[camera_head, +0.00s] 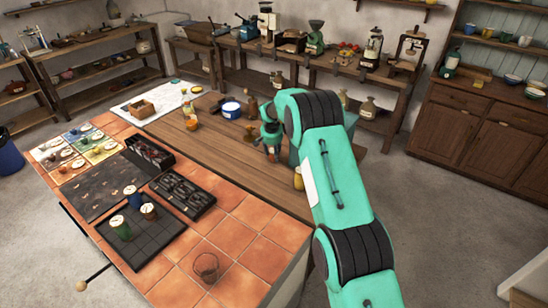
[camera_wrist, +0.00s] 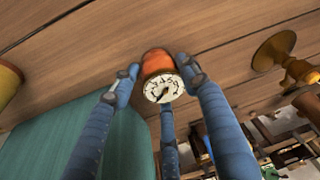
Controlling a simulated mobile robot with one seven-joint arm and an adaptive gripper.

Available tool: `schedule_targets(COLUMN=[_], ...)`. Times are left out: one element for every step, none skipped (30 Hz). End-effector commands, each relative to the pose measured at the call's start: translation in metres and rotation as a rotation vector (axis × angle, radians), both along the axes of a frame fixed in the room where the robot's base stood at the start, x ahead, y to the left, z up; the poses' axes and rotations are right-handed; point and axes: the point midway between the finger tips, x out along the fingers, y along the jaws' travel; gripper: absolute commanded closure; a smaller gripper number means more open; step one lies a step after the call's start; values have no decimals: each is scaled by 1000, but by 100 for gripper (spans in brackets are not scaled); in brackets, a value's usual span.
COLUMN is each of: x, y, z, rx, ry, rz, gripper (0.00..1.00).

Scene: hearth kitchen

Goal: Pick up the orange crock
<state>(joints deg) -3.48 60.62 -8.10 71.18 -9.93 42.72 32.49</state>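The orange crock (camera_wrist: 156,60) shows in the wrist view, with a pale numbered dial on the face toward the camera. My gripper (camera_wrist: 158,70) has blue fingers on its left and right and one below it. The fingertips are very close to its sides; whether they press on it I cannot tell. Wooden boards lie behind the crock; whether it rests on them or is lifted is unclear. In the head view my gripper (camera_head: 271,142) is over the right part of the wooden counter (camera_head: 222,150), and the crock cannot be made out clearly there.
A brass-coloured stemmed vessel (camera_wrist: 275,58) stands right of the crock, and a yellow vessel (camera_wrist: 8,82) is at the left edge. In the head view, a white-and-blue pot (camera_head: 231,110) stands left of my gripper. A dark tray (camera_head: 182,190) and several jars are on the tiled part.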

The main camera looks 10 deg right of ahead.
Motion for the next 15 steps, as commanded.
schedule_targets(x=[1,1,1,1,1,1,1,1,1,1,1,1,1,1,1], y=[0,0,0,0,0,0,0,0,0,0,0,0,0,0,0], z=[1,1,1,1,1,1,1,1,2,3,4,5,7,9,12], rx=[0,1,1,1,1,1,1,1,0,0,0,0,0,0,0], ry=[-2,-1,-1,-1,-1,-1,-1,-1,-2,-2,-2,-2,-2,-2,-2], rz=[0,0,0,0,0,0,0,0,0,0,0,0,0,0,0], gripper=[90,90,90,90,90,90,90,90,90,90,90,90,90,90,90])
